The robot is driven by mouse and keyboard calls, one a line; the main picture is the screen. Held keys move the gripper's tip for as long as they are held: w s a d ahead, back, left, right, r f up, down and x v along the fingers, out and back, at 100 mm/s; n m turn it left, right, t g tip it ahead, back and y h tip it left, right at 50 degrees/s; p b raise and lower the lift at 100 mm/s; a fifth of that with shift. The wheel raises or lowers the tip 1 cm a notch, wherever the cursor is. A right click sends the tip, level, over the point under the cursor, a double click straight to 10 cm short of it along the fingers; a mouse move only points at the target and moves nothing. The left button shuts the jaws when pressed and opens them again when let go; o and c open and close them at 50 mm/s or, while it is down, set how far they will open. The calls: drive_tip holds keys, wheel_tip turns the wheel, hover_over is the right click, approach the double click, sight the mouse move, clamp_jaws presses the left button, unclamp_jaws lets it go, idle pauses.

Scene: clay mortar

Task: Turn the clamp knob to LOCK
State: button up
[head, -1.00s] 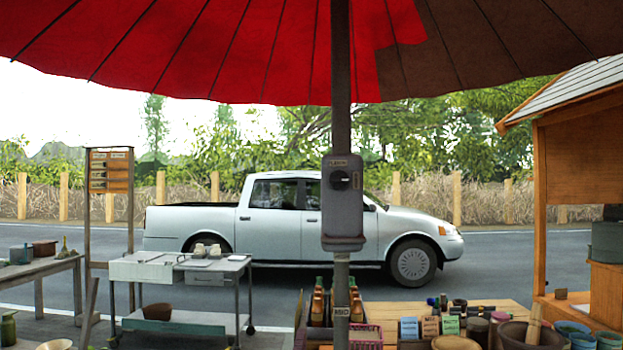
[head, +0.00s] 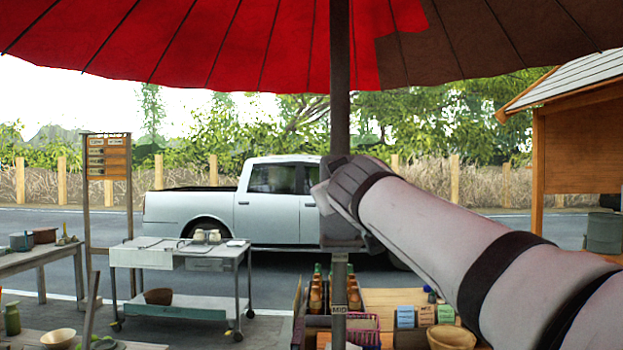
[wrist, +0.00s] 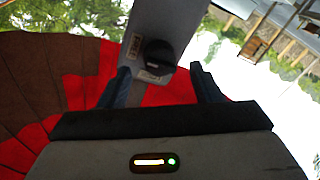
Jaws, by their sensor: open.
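The clamp knob (wrist: 158,56) is round and black and sits on a grey clamp housing (wrist: 172,18) on the umbrella pole (head: 340,120). Small labels lie beside the knob, too blurred to read, and I cannot tell which one it points at. My gripper (wrist: 160,68) is open in the wrist view, with one dark finger on each side of the knob. The fingers look apart from it; I cannot tell how deep they reach.
A red and brown umbrella canopy (head: 220,40) hangs overhead. Below the clamp are bottles (head: 316,290) and a wooden table (head: 395,300) with jars and cards. A grey cart (head: 180,255) stands left. A white pickup (head: 215,210) is behind on the road.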

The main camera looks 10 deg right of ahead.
drive_tip(key=shift+w+d, duration=0.15)
drive_tip(key=shift+w, duration=1.45)
drive_tip(key=shift+c, duration=0.2)
drive_tip(key=c, duration=0.9)
